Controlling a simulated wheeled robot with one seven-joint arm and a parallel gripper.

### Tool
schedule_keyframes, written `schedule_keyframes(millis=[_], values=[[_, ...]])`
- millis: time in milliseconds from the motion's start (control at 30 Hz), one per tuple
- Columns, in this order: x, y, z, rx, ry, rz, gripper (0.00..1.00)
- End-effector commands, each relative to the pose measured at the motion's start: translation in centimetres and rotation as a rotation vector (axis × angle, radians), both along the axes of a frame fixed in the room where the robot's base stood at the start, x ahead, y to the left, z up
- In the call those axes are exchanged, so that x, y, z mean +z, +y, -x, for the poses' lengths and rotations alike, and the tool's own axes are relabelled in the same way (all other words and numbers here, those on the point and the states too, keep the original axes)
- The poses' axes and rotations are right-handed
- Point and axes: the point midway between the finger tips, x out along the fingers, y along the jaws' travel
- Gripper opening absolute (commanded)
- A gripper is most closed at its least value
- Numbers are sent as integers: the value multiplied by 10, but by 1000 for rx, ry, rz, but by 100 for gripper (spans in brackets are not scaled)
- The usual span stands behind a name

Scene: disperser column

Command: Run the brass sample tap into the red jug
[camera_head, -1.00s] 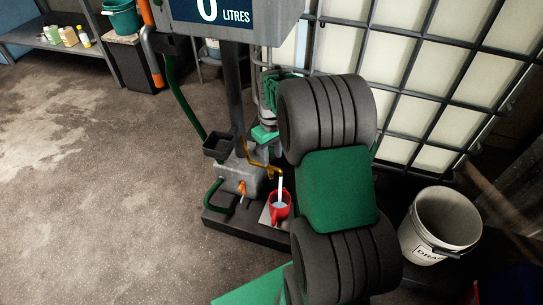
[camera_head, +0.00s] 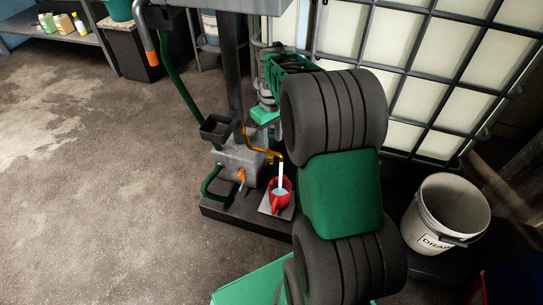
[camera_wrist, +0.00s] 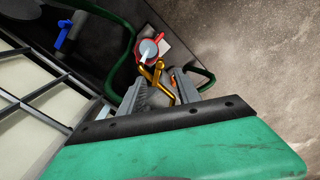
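The brass sample tap (camera_head: 268,154) is on the disperser column, above the red jug (camera_head: 280,202). A pale stream runs from the tap into the jug in both views, and pale liquid shows inside. The jug stands upright on a light square plate on the dark base. In the wrist view, the brass tap (camera_wrist: 160,82) lies in the gap between the fingers of my gripper (camera_wrist: 159,82), and the red jug (camera_wrist: 150,52) is just beyond. The fingers are apart; I see no clear grip on the tap. My arm hides much of the gripper in the head view.
A white drain bucket (camera_head: 446,215) stands at the right, beside a caged tank (camera_head: 405,75). An orange-handled valve (camera_head: 241,175) and green hose (camera_head: 182,95) are left of the jug. The floor (camera_head: 90,190) at left is clear.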

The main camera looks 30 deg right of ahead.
Motion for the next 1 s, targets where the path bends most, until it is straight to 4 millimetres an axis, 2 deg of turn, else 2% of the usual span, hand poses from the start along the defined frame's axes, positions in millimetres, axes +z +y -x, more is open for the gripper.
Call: schedule_keyframes(millis=[33,167,267,500,600,867,1000], values=[[-16,0,0,0,-4,1,40],[-9,0,1,0,-1,0,40],[-16,1,2,-1,2,-1,40],[-63,1,2,-1,2,-1,40],[-77,1,2,-1,2,-1,40],[-80,1,2,-1,0,0,40],[-80,1,2,-1,1,0,31]])
